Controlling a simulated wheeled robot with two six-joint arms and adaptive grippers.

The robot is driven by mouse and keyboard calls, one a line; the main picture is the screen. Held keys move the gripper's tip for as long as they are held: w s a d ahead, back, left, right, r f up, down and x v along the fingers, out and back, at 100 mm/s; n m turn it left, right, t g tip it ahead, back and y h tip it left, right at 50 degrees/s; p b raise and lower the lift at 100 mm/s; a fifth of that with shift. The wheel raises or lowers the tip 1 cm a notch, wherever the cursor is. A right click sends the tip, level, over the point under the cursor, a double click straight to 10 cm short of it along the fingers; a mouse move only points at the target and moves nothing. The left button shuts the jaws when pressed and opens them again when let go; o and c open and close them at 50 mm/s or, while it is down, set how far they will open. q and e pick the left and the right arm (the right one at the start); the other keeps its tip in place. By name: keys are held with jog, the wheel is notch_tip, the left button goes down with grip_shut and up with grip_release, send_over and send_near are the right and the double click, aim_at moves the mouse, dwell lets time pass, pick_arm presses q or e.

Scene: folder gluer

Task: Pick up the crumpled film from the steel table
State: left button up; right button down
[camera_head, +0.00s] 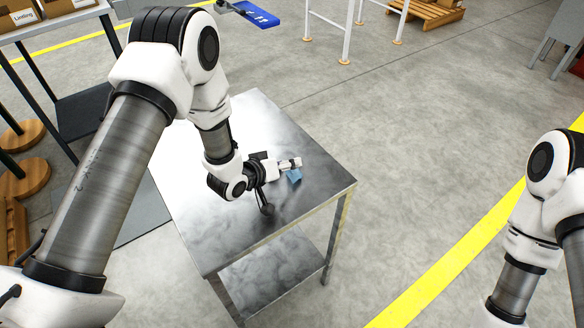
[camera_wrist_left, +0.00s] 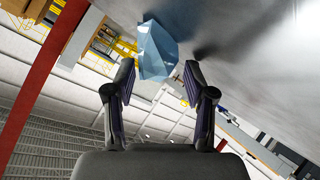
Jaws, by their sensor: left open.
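The crumpled film (camera_head: 294,176) is a small light-blue faceted lump on top of the steel table (camera_head: 300,208), towards its right side. My left gripper (camera_head: 292,163) is low over the table, right beside the film. In the left wrist view the film (camera_wrist_left: 158,50) lies just beyond the open fingertips of my left gripper (camera_wrist_left: 160,80), roughly between them and a little towards the left finger. Nothing is held between the fingers. My right arm (camera_head: 530,230) is at the right edge, and its gripper is out of the picture.
The table has a lower shelf (camera_head: 275,270) and open floor on its right. A shelf with boxes (camera_head: 60,8) stands at the upper left. A white-legged frame (camera_head: 347,30) and a wooden pallet (camera_head: 428,10) are at the back. A yellow line (camera_head: 470,240) crosses the floor.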

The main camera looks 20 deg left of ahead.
pick_arm(q)
jog(key=shift+s+r, duration=0.1)
jog(key=shift+s, duration=0.1)
jog(key=shift+c, duration=0.4)
jog(key=c, duration=0.5)
jog(key=shift+c, duration=0.2)
